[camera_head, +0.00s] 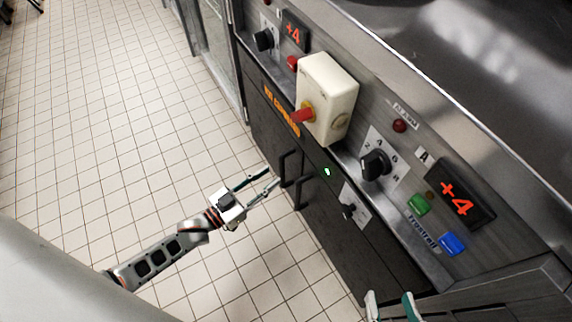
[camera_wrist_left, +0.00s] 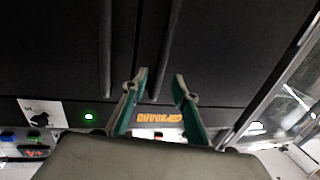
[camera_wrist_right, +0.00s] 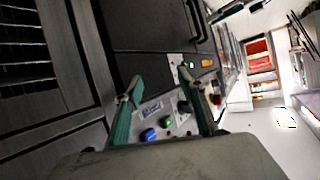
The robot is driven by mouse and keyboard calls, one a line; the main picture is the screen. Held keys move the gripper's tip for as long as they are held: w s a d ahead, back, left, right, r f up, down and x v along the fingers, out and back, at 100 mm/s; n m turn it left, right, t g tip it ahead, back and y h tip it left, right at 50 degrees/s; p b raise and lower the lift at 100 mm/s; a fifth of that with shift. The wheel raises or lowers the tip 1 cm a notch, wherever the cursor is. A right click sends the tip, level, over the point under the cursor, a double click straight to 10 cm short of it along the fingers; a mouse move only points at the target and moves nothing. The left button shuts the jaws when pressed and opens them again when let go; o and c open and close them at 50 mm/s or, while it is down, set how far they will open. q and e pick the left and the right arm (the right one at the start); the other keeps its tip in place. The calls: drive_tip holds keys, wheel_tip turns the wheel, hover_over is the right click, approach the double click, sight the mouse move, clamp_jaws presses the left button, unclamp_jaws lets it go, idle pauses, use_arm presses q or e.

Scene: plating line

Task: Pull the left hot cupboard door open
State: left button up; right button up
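The hot cupboard has two dark doors, the left door (camera_head: 262,122) and the right door (camera_head: 335,232). The left door's bar handle (camera_head: 283,167) stands beside the right door's handle (camera_head: 299,192). My left gripper (camera_head: 270,181) is open in front of the handles. In the left wrist view, which is upside down, the left handle (camera_wrist_left: 170,45) lines up between the open fingertips (camera_wrist_left: 160,84); contact cannot be told. The right handle (camera_wrist_left: 105,45) is outside them. Both doors look shut. My right gripper (camera_head: 391,304) is open and empty near the bottom edge.
Above the doors runs a control panel with a protruding white switch box (camera_head: 328,97), a black knob (camera_head: 375,164), green (camera_head: 418,205) and blue (camera_head: 452,243) buttons. The tiled floor (camera_head: 110,110) left of the cupboard is clear.

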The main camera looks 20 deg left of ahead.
sight(281, 168)
use_arm(q)
drive_tip(key=b+x, duration=0.1)
drive_tip(key=x, duration=0.5)
use_arm(e)
drive_tip(key=shift+s+a+f+m, duration=0.15)
drive_tip(key=shift+a+m, duration=0.15)
drive_tip(key=shift+a, duration=0.1)
drive_tip(key=shift+s+a+f+m, duration=0.1)
drive_tip(key=shift+a+m, duration=0.2)
drive_tip(key=shift+a, duration=0.1)
use_arm(q)
clamp_jaws()
